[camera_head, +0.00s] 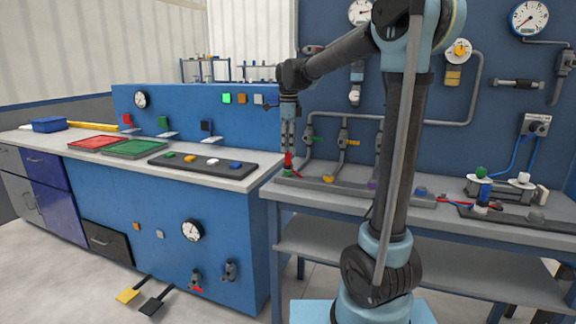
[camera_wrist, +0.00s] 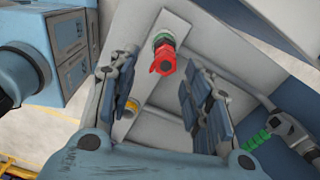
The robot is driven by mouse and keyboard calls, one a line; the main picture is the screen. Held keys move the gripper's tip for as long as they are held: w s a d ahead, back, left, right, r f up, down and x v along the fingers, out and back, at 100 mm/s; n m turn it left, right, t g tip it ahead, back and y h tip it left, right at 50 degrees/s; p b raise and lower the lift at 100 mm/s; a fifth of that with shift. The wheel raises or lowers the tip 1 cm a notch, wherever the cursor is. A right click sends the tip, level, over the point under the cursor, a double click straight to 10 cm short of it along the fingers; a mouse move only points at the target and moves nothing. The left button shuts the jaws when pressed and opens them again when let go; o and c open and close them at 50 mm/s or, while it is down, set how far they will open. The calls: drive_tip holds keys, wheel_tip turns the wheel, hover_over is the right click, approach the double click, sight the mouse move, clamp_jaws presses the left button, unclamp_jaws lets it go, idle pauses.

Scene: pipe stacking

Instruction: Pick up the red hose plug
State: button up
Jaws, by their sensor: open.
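The red hose plug (camera_head: 288,160) stands upright at the left end of a grey rack on the right-hand bench. In the wrist view the red plug (camera_wrist: 163,62) sits on a green ring (camera_wrist: 163,40), near the fingertips and roughly between the two finger lines. My gripper (camera_head: 288,147) points down just above the plug in the head view. In the wrist view my gripper (camera_wrist: 158,72) is open, with a finger on each side and nothing held. I cannot tell whether either finger touches the plug.
A yellow ring (camera_wrist: 131,107) shows on the rack in the wrist view. Grey pipes with a green valve handle (camera_head: 318,140) and a yellow one (camera_head: 352,143) stand just right of the plug. The blue console (camera_head: 200,225) is close on the left.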

sight(288, 156)
drive_tip(key=shift+w+a+f, duration=0.1)
drive_tip(key=shift+w+f, duration=0.1)
drive_tip(key=shift+f, duration=1.25)
drive_tip(key=shift+w+f, duration=0.15)
drive_tip(key=shift+f, duration=1.25)
clamp_jaws()
